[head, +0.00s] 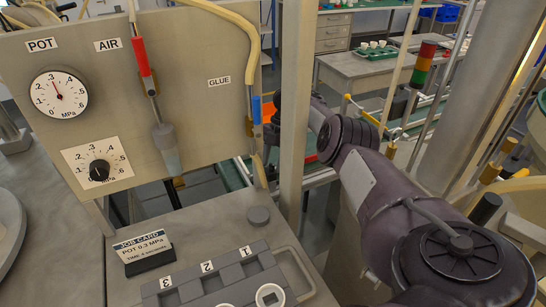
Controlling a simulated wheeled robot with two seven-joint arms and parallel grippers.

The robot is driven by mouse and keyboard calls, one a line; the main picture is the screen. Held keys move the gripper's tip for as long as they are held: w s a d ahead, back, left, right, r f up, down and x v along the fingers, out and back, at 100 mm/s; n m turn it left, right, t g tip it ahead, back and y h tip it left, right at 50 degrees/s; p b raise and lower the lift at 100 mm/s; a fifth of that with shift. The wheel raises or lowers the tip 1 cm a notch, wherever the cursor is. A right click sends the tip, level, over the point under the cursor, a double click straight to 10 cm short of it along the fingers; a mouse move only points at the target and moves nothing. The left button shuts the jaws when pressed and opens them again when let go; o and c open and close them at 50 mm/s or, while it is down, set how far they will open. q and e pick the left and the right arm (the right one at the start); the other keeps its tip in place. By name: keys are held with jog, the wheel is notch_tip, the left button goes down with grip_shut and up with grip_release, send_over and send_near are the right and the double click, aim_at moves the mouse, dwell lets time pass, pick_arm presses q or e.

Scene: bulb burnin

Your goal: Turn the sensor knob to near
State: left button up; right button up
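No knob marked as a sensor knob, and no "near" mark, can be made out in the head view. The one knob I see is a black knob (99,171) on a white dial plate numbered in MPa, low on the left of the grey panel (205,60). My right arm reaches in from the lower right and passes behind the upright post. My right gripper (274,110) is at its far end by the panel's right edge, dark and mostly hidden; its fingers cannot be made out. My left gripper is not in view.
A POT gauge (59,94) sits above the knob. A job card (143,246) and a grey numbered rack (215,275) stand on the bench. A post (295,90) rises beside my arm.

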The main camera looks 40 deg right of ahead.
jog(key=b+v, duration=0.1)
jog(key=v, duration=0.6)
jog(key=shift+d+r, duration=0.2)
jog(key=shift+r, duration=0.15)
